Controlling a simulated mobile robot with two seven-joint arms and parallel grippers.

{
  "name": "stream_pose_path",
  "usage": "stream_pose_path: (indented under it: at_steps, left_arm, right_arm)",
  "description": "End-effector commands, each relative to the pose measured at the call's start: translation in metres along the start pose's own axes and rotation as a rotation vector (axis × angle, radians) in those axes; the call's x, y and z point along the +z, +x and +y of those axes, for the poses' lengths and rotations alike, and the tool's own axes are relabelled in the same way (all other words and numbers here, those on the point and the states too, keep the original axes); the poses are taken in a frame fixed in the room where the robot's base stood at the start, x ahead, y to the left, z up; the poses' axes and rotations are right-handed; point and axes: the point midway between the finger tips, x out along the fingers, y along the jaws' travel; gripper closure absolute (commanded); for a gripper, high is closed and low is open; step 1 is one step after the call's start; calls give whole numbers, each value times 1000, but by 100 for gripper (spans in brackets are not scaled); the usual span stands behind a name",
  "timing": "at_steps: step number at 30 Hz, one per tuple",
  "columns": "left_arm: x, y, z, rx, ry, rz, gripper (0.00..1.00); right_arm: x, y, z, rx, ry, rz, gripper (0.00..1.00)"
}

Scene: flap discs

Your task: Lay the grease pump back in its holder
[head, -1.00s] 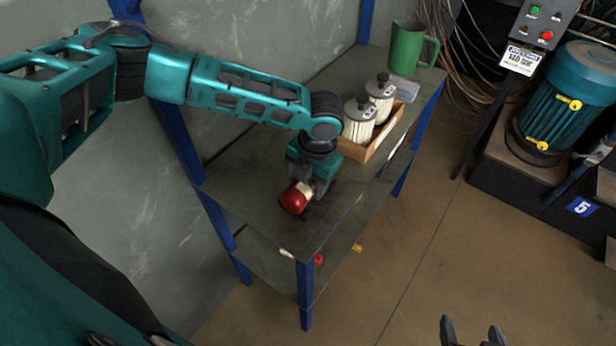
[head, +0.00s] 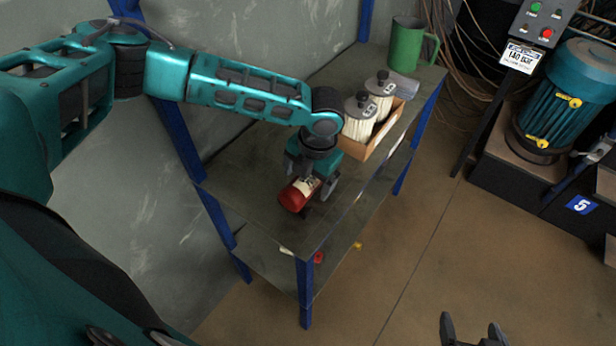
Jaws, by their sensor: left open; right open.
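A red cylinder with a pale label (head: 291,197), the likely grease pump, is at the front part of the table's top shelf. It appears to lie on its side, its red end toward the lower left. My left gripper (head: 317,189) is open around its labelled part, with a grey finger showing on the right side. The gripper body hides the cylinder's far end. I cannot make out a holder under or beside it. My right gripper (head: 473,330) is open and empty at the bottom edge, over the floor, far from the table.
Behind my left gripper, a wooden box (head: 378,146) holds two white canisters (head: 359,119) with black knobs. A green jug (head: 406,45) stands at the table's far end. Small red and yellow items lie on the lower shelf. A teal motor (head: 566,100) is at the right.

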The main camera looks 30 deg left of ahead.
Motion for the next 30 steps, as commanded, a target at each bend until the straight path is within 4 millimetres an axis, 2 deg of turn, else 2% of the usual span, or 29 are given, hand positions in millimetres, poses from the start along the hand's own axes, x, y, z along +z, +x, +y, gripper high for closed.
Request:
stream_pose_path:
  at_steps: [9, 15, 21, 30]
  left_arm:
    - [1, -71, 0, -2, 2, -7, 11]
    - [1, -105, 0, -1, 0, -5, 11]
    - [0, -119, 0, -1, 0, -2, 11]
    - [0, -120, 0, -1, 1, -2, 11]
  right_arm:
    - [-10, -6, 0, 0, 0, 0, 17]
    - [-12, -9, 0, 0, -1, 0, 17]
    - [-13, -9, 0, 0, -1, 0, 17]
    - [-14, -9, 1, 0, -1, 1, 17]
